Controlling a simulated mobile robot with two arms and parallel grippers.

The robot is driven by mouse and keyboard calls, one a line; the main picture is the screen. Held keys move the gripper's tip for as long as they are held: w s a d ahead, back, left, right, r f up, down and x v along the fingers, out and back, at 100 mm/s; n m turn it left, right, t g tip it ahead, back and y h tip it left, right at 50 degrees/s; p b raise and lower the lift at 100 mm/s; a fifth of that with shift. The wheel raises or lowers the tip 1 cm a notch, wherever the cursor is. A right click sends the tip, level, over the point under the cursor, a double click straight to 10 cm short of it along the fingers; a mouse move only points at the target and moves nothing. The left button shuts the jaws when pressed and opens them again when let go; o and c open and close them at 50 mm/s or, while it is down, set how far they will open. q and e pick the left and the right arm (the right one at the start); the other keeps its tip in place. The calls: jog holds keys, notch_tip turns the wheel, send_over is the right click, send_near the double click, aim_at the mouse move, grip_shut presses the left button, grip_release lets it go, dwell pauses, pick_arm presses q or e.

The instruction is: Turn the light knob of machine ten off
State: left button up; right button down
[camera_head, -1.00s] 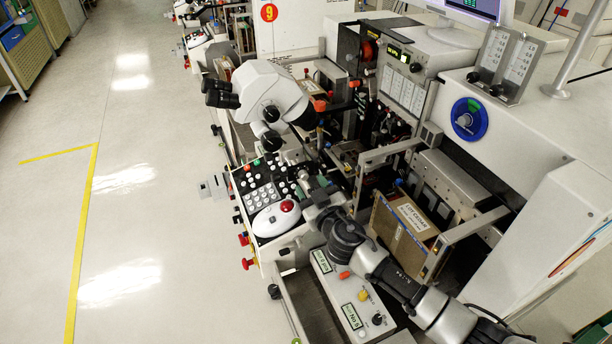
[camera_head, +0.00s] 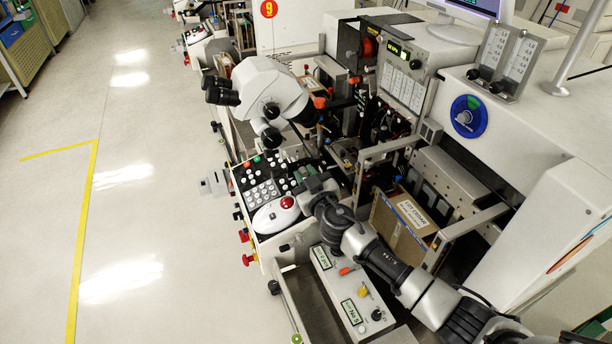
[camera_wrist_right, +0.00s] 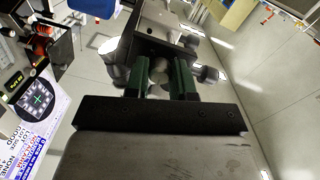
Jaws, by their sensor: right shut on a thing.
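The wire bonding machine in front of me carries a control panel (camera_head: 264,184) with several buttons and a white mouse-like unit with a red ball (camera_head: 287,202). My right gripper (camera_head: 301,179) is at the right edge of this panel, below the microscope (camera_head: 265,92). In the right wrist view its two green fingers (camera_wrist_right: 164,78) stand on either side of a small round grey knob (camera_wrist_right: 159,70) and are shut on it. The knob is hidden by the gripper in the head view. My left gripper is not in view.
A cardboard box (camera_head: 400,228) sits in a metal frame right of my right arm. A panel with small knobs (camera_head: 347,290) lies below the arm. The floor (camera_head: 130,235) at left is clear.

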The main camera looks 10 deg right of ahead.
jog(key=shift+n, duration=0.4)
jog(key=shift+f+n+b, duration=0.1)
jog(key=shift+n+b, duration=0.2)
jog(key=shift+n, duration=0.7)
jog(key=n, duration=0.3)
jog(key=shift+n, duration=0.3)
jog(key=n, duration=0.3)
jog(key=shift+n, duration=0.4)
jog(key=n, duration=0.3)
jog(key=shift+n, duration=0.3)
jog(key=n, duration=0.6)
jog(key=shift+p, duration=0.3)
jog(key=n+p, duration=0.1)
jog(key=n, duration=0.5)
jog(key=shift+n, duration=0.3)
